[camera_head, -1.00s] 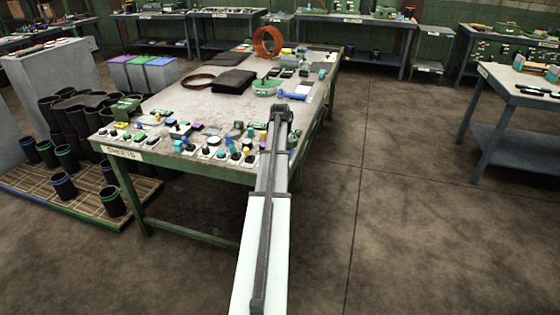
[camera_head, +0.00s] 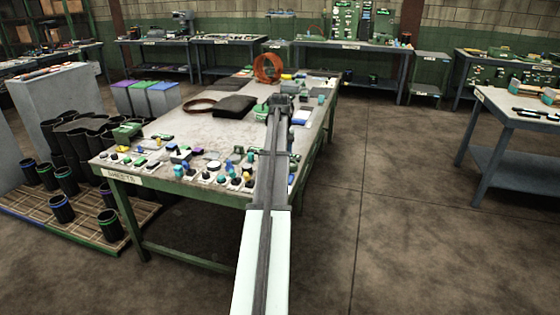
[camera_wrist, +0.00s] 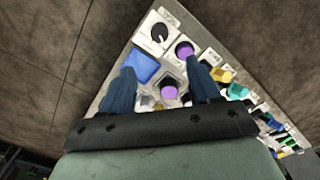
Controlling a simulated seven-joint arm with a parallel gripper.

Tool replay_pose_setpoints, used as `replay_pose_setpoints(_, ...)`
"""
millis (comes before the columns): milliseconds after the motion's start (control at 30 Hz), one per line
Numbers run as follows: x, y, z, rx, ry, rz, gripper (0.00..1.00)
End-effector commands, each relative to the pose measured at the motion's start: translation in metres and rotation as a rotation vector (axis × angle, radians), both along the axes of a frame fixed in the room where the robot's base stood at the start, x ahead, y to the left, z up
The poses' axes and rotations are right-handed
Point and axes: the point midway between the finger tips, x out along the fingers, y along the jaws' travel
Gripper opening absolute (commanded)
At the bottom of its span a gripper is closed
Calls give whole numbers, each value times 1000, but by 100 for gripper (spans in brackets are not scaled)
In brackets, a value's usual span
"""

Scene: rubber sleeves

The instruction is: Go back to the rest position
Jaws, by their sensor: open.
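My gripper shows in the wrist view (camera_wrist: 160,92) with its two dark blue fingers spread apart and nothing between them. Below and beyond the fingers is a row of small switches and buttons at the table's edge, among them a purple button (camera_wrist: 184,50), a black knob (camera_wrist: 158,33) and a blue block (camera_wrist: 141,66). In the head view my arm reaches forward over the right side of the green-framed table (camera_head: 180,125). The gripper end (camera_head: 279,101) is there, but its fingers are hidden behind the arm.
Black sleeves with coloured rims (camera_head: 66,180) stand on a slatted pallet (camera_head: 30,203) at left. Three lidded bins (camera_head: 145,97) stand behind it.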

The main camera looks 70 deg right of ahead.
Motion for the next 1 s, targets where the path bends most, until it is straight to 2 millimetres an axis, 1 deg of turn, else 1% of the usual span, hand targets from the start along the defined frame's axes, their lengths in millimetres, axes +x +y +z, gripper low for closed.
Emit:
replay_pose_setpoints(500,0,0,0,0,0,0,62)
replay_pose_setpoints(567,3,1,-1,-1,-1,-1,62)
replay_pose_setpoints(633,12,3,-3,-5,-10,-3,62)
replay_pose_setpoints(667,20,5,-5,-8,-16,-6,62)
replay_pose_setpoints(767,55,14,-14,-20,-46,-25,62)
replay_pose_setpoints(867,105,30,-26,-33,-95,-58,62)
replay_pose_setpoints(900,127,37,-30,-38,-118,-74,62)
replay_pose_setpoints(967,158,49,-37,-41,-152,-99,62)
replay_pose_setpoints(1000,177,58,-42,-40,-172,-115,62)
